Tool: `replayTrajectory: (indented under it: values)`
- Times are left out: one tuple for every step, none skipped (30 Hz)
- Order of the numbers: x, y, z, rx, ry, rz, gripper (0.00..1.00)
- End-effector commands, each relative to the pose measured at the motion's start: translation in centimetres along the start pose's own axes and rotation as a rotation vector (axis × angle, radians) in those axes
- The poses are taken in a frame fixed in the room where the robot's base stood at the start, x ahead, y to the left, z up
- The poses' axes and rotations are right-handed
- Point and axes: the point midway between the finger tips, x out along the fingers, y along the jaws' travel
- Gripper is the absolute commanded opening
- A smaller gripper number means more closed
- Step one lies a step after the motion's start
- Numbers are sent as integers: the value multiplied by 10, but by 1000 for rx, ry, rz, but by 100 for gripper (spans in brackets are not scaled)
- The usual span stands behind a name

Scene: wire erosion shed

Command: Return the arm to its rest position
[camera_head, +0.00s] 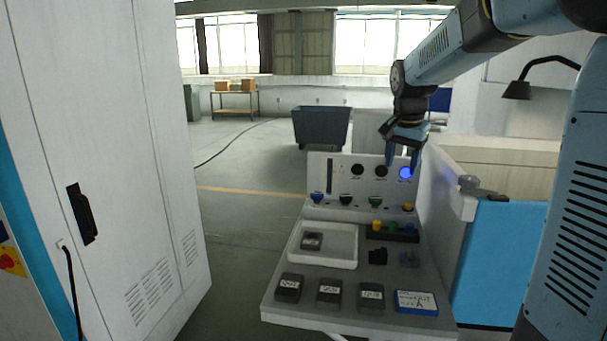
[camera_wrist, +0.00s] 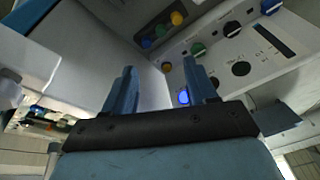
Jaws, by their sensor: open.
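My arm reaches in from the upper right in the head view. My gripper (camera_head: 402,158) points down in front of the upright panel (camera_head: 340,165) at the back of the workbench. It is open and its two blue fingers have nothing between them. In the wrist view the fingers of my gripper (camera_wrist: 160,90) are spread apart. A lit blue round light (camera_head: 405,173) on the panel is just right of and below the gripper. In the wrist view the blue light (camera_wrist: 184,97) shows beside the right finger. Whether a finger touches the panel cannot be told.
A white tray (camera_head: 322,262) holds a dark block. Several labelled dark blocks and a blue labelled box (camera_head: 415,302) lie along the bench front. A white cabinet (camera_head: 110,130) stands left, a blue-sided counter (camera_head: 500,255) right. Open floor (camera_head: 240,215) lies behind the cabinet.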

Motion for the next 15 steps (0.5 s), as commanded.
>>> replayTrajectory:
  values:
    - [-8,12,9,-23,-2,-19,57]
    - [-12,18,14,-39,-2,-29,57]
    - [-18,25,22,-62,-2,-43,57]
    - [-21,30,28,-79,-2,-51,57]
    - [-24,36,33,-96,0,-61,57]
    - [-29,43,41,-120,2,-73,57]
    - [-32,48,47,-137,4,-81,57]
    - [-35,54,53,-154,7,-88,57]
    - [-38,60,62,-180,11,-98,57]
    - [-42,66,68,-197,15,-106,57]
    - [-44,71,74,-214,18,-112,57]
    - [-47,77,83,-240,24,-121,57]
    - [-50,82,90,-257,30,-127,57]
    - [-51,87,96,-274,35,-133,57]
    - [-54,93,106,-300,43,-140,57]
